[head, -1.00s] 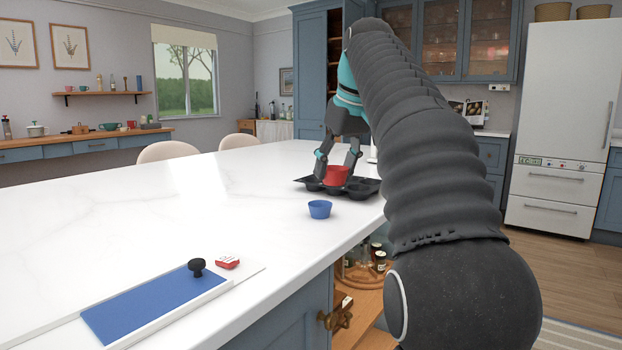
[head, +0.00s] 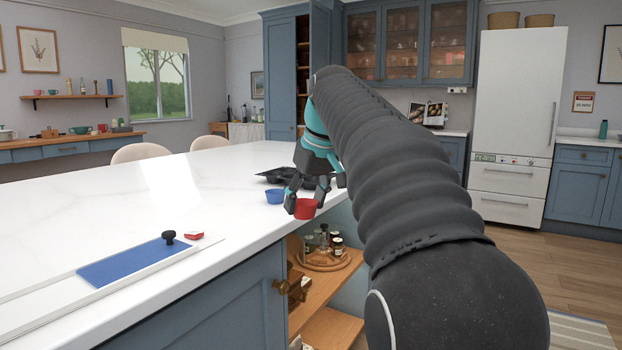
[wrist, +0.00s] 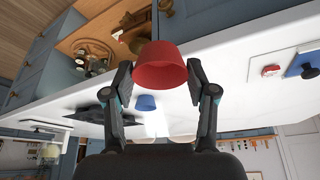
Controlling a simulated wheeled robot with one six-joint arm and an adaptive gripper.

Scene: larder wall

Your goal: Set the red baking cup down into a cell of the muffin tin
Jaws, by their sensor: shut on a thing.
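The red baking cup (head: 305,210) is held between the fingers of my gripper (head: 306,198), near the front edge of the counter. The cup also shows between both fingertips in the wrist view (wrist: 158,62). The dark muffin tin (head: 271,177) lies on the counter behind my gripper, which hides part of it. The tin shows at the left in the wrist view (wrist: 88,118). The held cup is apart from the tin, and in the head view it appears at or past the counter edge.
A blue baking cup (head: 275,196) stands on the white counter (head: 130,220) between the red cup and the tin. A blue board (head: 130,262) with a black knob (head: 168,237) and a small red item (head: 194,236) lie nearer. An open cupboard (head: 325,285) with jars is below.

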